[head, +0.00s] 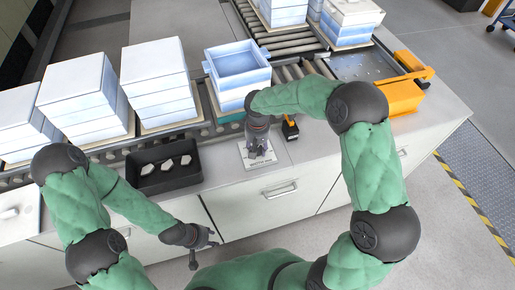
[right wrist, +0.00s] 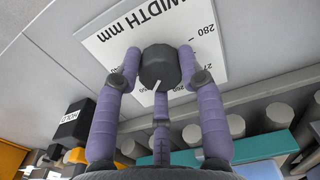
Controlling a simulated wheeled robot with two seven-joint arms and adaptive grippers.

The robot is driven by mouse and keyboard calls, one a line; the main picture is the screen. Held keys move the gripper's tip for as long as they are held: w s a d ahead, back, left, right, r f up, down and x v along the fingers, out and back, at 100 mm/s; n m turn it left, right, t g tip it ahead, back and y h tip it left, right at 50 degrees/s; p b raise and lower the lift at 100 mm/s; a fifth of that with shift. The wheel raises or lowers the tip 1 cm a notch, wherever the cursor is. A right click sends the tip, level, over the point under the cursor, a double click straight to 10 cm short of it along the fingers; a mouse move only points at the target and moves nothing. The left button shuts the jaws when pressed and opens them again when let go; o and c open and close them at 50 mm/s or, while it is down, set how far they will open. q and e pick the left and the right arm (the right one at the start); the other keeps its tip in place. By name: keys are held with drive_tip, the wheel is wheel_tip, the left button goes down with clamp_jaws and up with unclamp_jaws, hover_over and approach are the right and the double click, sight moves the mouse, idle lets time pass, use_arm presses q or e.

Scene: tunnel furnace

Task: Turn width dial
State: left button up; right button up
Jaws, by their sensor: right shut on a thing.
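The width dial is a black knob (right wrist: 160,66) with a white pointer line, on a white scale plate (right wrist: 120,42) marked "WIDTH mm", upside down in the right wrist view. The pointer slants down and slightly left in that view; fingers hide part of the scale, so its exact reading is unclear. My right gripper (right wrist: 160,80) is shut on the knob, with purple fingers on its left and right sides and a third below. In the head view my right gripper (head: 260,152) covers the knob above the plate (head: 244,160). My left gripper (head: 208,240) is open and empty, in front of the cabinet.
A black tray (head: 165,185) with white pieces sits left of the plate. A small black-and-yellow device (head: 290,128) stands right of it. Behind are a roller conveyor (head: 290,45), stacked white-blue boxes (head: 158,80) and an open blue box (head: 238,72). A yellow unit (head: 402,96) is at right.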

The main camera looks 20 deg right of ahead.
sight(257, 148)
drive_tip(key=m+b, duration=0.1)
drive_tip(key=m, duration=0.3)
drive_tip(key=shift+m, duration=0.3)
drive_tip(key=shift+m+b, duration=0.7)
drive_tip(key=shift+m, duration=1.8)
drive_tip(key=o, duration=1.1)
drive_tip(key=shift+a, duration=0.1)
drive_tip(key=shift+o, duration=0.2)
wheel_tip(257, 148, up, 12)
